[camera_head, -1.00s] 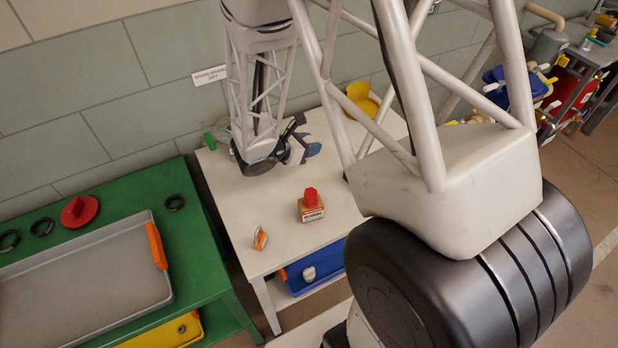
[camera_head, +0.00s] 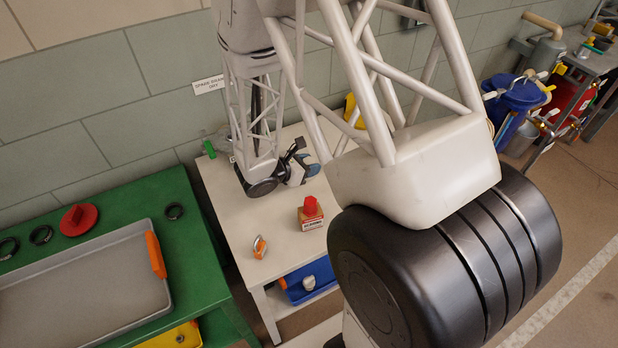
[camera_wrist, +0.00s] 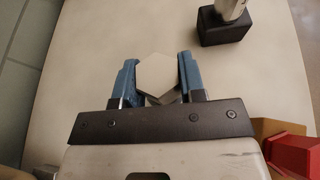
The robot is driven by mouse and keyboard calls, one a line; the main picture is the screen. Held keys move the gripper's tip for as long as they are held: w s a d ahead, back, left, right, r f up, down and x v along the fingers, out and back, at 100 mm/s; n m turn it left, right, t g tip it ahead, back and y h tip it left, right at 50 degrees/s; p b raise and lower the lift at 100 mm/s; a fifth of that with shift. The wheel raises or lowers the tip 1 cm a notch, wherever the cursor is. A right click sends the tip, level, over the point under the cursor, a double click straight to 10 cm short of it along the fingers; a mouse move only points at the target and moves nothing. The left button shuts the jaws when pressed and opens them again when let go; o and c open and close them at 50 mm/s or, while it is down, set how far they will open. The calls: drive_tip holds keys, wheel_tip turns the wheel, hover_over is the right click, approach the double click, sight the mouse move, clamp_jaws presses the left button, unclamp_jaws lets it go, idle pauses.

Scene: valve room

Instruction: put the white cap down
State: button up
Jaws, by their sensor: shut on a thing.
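The white cap (camera_wrist: 157,75) is a pale six-sided piece in the wrist view. It sits between the two blue fingers of my gripper (camera_wrist: 158,80), which is shut on it. In the head view my gripper (camera_head: 309,172) is low over the white table (camera_head: 225,200), near its back half. The cap is hidden there. I cannot tell whether the cap touches the tabletop.
A red-topped box (camera_head: 311,213) stands in front of my gripper, with a small orange-and-silver item (camera_head: 260,246) nearer the front edge. A black block (camera_wrist: 222,27) holds a pale piece. A green bench (camera_head: 130,210) with a grey tray (camera_head: 85,290) is at left.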

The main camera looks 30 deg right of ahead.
drive_tip(key=shift+f, duration=0.7)
drive_tip(key=shift+f, duration=2.1)
drive_tip(key=shift+f, duration=0.1)
drive_tip(key=o, duration=0.9)
drive_tip(key=shift+v, duration=6.05)
